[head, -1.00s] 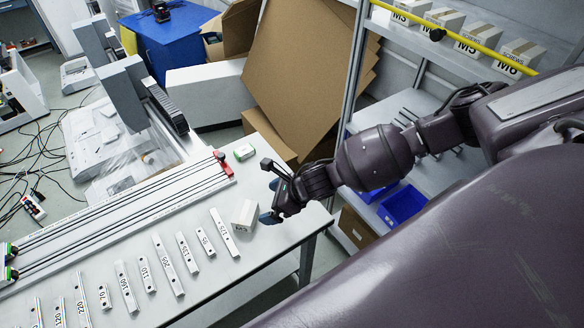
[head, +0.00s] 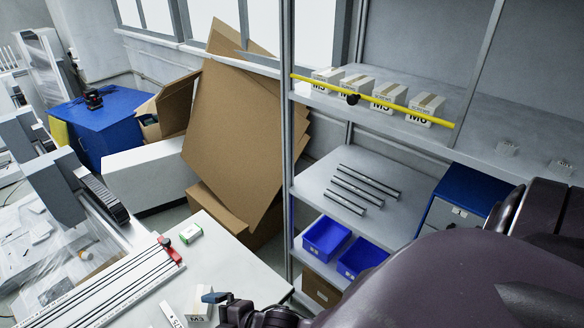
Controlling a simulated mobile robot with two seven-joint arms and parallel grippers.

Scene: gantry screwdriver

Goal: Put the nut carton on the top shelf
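A small white carton (head: 199,312), marked what looks like M3, stands on the white table (head: 228,254) at the bottom edge of the head view. I take it to be the nut carton. My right gripper (head: 214,298) is just right of it, partly cut off by the frame's edge. One blue-tipped finger shows close to the carton; the other finger is hidden. Contact cannot be made out. The top shelf (head: 470,125) of the rack holds a row of white cartons (head: 386,97) at its left part. My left gripper is out of view.
A yellow bar (head: 430,118) runs along the front of the row of cartons. Below are metal rails (head: 360,187) and blue bins (head: 326,238). Cardboard sheets (head: 235,130) lean left of the rack post (head: 286,130).

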